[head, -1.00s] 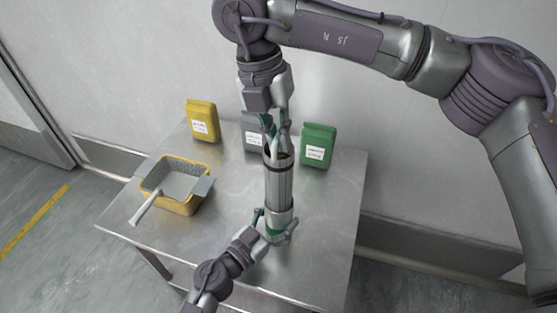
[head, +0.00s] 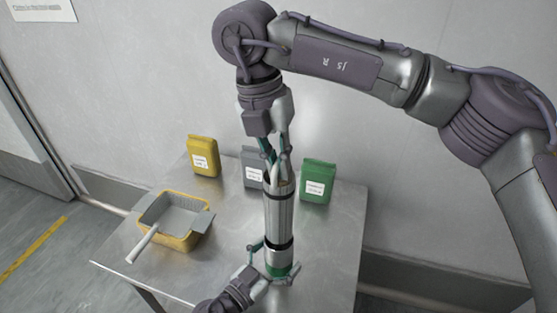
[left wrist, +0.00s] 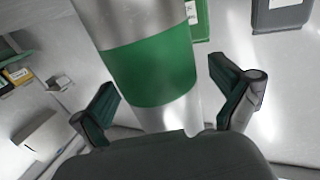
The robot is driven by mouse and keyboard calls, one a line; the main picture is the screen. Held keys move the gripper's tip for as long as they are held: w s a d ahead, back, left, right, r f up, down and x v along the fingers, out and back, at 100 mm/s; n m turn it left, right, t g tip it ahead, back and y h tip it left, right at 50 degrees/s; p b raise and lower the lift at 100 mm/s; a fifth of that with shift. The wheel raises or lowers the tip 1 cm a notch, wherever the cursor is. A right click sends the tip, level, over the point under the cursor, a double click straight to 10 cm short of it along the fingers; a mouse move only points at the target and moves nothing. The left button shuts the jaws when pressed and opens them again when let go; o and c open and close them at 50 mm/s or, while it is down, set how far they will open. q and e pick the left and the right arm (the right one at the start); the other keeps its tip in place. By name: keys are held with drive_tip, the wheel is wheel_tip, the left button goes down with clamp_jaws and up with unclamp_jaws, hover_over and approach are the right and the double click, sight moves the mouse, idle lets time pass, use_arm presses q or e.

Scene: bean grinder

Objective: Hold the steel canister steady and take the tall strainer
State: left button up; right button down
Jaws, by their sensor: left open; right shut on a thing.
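The steel canister (head: 280,257), with a green band near its base, stands upright near the table's front. Its banded side fills the middle of the left wrist view (left wrist: 150,70). My left gripper (head: 271,267) is open, with one finger on each side of the canister at the band. Both fingers show apart in the left wrist view (left wrist: 172,100). The tall strainer (head: 279,218), a steel tube with a dark ring, stands upright above the canister, in line with it. My right gripper (head: 275,168) is shut on its upper end from above.
Yellow (head: 203,155), grey (head: 252,165) and green (head: 319,180) bags stand along the wall. The table's right side (head: 335,230) is clear.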

use_arm(q)
drive_tip(key=v, duration=1.1)
drive_tip(key=shift+s+a, duration=0.35)
drive_tip(key=shift+a, duration=0.05)
